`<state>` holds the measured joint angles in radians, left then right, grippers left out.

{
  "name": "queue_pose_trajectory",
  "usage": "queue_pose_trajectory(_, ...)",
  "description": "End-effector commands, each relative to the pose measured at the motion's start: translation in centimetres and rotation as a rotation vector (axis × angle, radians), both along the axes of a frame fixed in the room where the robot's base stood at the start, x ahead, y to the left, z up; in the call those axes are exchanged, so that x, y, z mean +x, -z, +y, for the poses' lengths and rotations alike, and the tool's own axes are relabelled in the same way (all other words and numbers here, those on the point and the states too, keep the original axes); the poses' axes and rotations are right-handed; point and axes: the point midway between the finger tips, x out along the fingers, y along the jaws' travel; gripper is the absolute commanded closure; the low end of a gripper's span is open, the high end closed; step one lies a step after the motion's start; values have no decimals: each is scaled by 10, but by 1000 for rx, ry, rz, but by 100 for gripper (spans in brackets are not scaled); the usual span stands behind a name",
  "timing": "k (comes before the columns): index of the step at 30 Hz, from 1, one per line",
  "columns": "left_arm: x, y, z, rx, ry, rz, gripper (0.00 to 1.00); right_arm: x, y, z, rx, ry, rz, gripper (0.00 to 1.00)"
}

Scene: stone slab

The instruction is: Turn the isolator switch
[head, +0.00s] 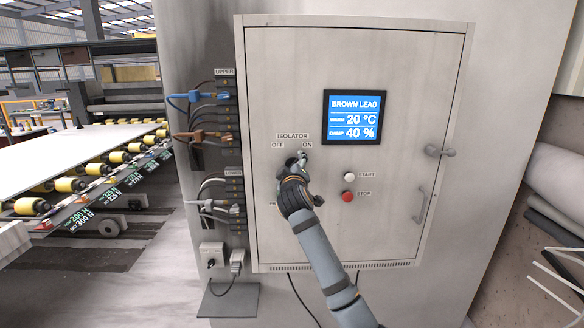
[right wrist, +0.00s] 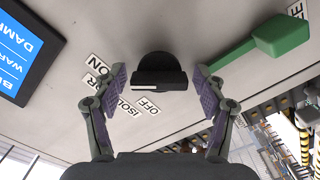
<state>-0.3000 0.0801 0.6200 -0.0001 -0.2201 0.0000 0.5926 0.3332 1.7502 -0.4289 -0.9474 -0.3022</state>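The isolator switch is a black round knob with a raised bar and a white mark (right wrist: 158,66), seen in the right wrist view. ON and OFF labels (right wrist: 148,105) are beside it, and I cannot tell which one the mark points to. In the head view the knob is mostly hidden behind my right gripper (head: 297,162), below the ISOLATOR label (head: 293,136). In the right wrist view my right gripper (right wrist: 160,82) is open, with its purple-padded fingers on either side of the knob and gaps to it. My left gripper is not in view.
The grey panel door (head: 400,80) carries a lit screen (head: 354,117), a white START button (head: 350,176), a red STOP button (head: 348,196) and a handle (head: 419,205). A green block-like handle (right wrist: 280,36) is near the right finger. Cabled terminals (head: 228,110) line the panel's left side.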

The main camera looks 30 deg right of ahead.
Motion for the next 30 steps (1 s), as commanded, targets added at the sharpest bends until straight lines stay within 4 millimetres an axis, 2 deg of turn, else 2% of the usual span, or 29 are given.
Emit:
queue_pose_trajectory(8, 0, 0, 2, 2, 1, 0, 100, 0, 0, 0, -2, 0, -1, 25)
queue_pose_trajectory(11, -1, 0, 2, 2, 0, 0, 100, -6, 0, 5, -2, -1, -1, 25)
queue_pose_trajectory(22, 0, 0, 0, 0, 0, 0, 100, -78, 0, 48, 1, -2, -2, 25)
queue_pose_trajectory(27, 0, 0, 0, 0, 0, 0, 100, -97, 1, 60, 1, -2, 0, 25)
queue_pose_trajectory(30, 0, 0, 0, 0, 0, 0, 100, -102, 0, 63, 0, 0, 0, 25)
